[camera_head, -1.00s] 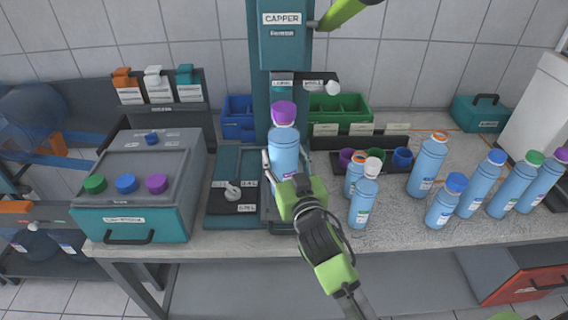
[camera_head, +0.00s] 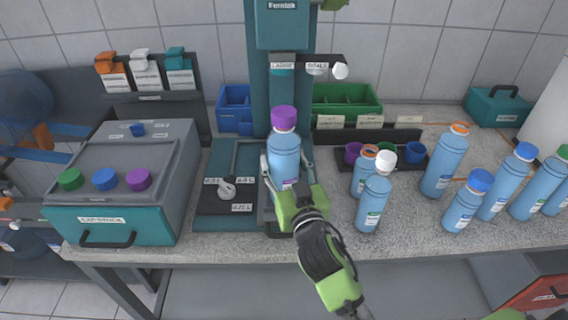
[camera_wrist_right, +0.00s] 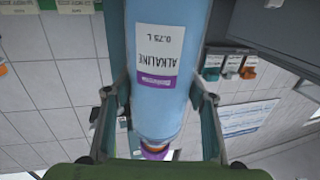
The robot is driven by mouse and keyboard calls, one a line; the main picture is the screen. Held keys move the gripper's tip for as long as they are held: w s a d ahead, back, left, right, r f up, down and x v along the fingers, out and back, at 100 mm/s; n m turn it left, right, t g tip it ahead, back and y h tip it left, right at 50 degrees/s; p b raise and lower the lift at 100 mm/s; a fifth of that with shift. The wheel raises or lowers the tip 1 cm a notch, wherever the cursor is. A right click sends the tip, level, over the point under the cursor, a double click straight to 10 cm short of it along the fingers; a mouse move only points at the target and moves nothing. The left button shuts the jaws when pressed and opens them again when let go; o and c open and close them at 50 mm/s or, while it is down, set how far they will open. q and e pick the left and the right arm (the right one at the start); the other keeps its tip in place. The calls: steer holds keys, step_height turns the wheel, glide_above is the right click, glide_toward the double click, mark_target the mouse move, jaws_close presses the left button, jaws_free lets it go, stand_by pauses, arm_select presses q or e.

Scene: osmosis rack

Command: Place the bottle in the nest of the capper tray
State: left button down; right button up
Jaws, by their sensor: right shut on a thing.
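A blue bottle with a purple cap (camera_head: 284,158) stands upright in front of the capper column (camera_head: 283,25). My right gripper (camera_head: 287,172) is shut on its body from the front. In the right wrist view the bottle (camera_wrist_right: 160,100) appears upside down between the two fingers, with a label reading "ALKALINE 0.75 L". The capper tray (camera_head: 203,223) lies at the column's foot, with a dark size-marked panel on its left part. The bottle is over the tray's right part. Its base and the nest are hidden behind my gripper, so contact cannot be told. My left gripper is not in view.
A grey and teal cap box (camera_head: 110,225) stands left of the tray. Close on the right are a white-capped bottle (camera_head: 374,200) and a small orange-capped bottle (camera_head: 364,175). Several more bottles stand farther right. Blue (camera_head: 234,122) and green bins are behind.

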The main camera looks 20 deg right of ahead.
steer(key=shift+s+a+r, duration=0.1)
steer(key=shift+s+r, duration=0.05)
steer(key=shift+r, duration=0.1)
steer(key=o, duration=1.4)
steer(key=shift+f, duration=0.35)
steer(key=o, duration=0.4)
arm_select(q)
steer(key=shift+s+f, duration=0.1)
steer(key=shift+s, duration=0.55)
arm_select(e)
steer(key=shift+o, duration=0.2)
steer(key=shift+r, duration=0.15)
steer(key=shift+s, duration=0.1)
arm_select(q)
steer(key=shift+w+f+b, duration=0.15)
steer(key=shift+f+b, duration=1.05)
steer(key=shift+b, duration=0.1)
arm_select(e)
steer(key=s, duration=1.1)
steer(key=shift+s+a, duration=0.25)
steer(key=shift+s, duration=0.15)
steer(key=shift+r, duration=0.1)
